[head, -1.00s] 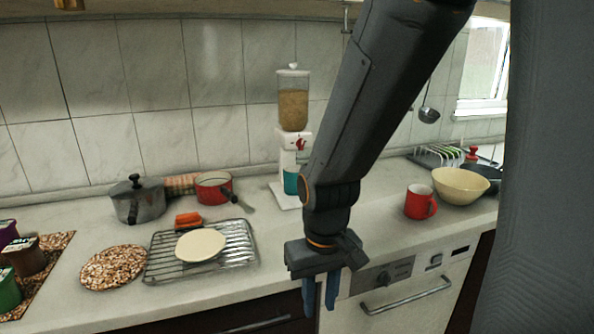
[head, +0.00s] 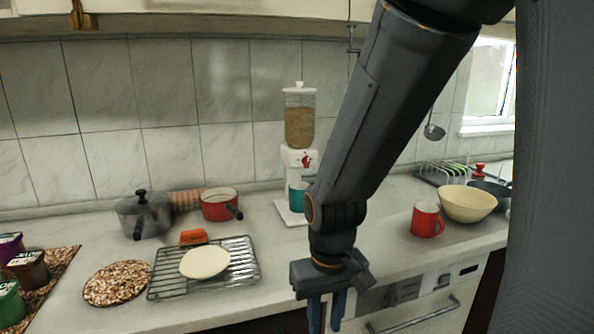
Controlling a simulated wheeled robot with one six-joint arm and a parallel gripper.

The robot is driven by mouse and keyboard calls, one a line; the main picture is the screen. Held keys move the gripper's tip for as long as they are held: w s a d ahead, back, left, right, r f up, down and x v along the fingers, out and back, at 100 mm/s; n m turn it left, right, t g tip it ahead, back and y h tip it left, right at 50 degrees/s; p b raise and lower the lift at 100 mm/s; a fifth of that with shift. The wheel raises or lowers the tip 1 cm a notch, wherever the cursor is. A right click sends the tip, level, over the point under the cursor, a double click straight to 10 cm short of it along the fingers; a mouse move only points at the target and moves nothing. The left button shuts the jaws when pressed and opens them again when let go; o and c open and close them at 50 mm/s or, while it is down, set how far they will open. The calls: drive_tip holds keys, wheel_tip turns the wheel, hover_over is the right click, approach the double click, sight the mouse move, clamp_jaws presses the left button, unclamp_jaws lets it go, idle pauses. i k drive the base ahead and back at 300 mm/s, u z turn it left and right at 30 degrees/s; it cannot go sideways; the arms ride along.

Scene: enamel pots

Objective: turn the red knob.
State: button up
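The red knob (head: 306,161) is on the front of a white dispenser (head: 299,158) at the back of the counter, below a clear hopper of grain. A teal cup (head: 297,197) stands on the dispenser's base under the knob. My gripper (head: 327,312) points down in front of the counter's front edge, well below and in front of the knob, touching nothing that I can see. Its two blue fingers are a little apart with nothing visible between them. My forearm passes just right of the dispenser, and the knob is in clear view.
A wire rack (head: 240,262) with a pale round disc (head: 205,262) lies left of my gripper. A red pan (head: 220,204) and a grey pot (head: 144,215) stand behind it. A red mug (head: 426,220) and a cream bowl (head: 467,204) are at right.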

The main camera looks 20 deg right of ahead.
sight(306, 161)
drive_tip(key=k, duration=1.3)
drive_tip(key=z, duration=0.65)
drive_tip(key=i, duration=1.15)
drive_tip(key=u, duration=0.65)
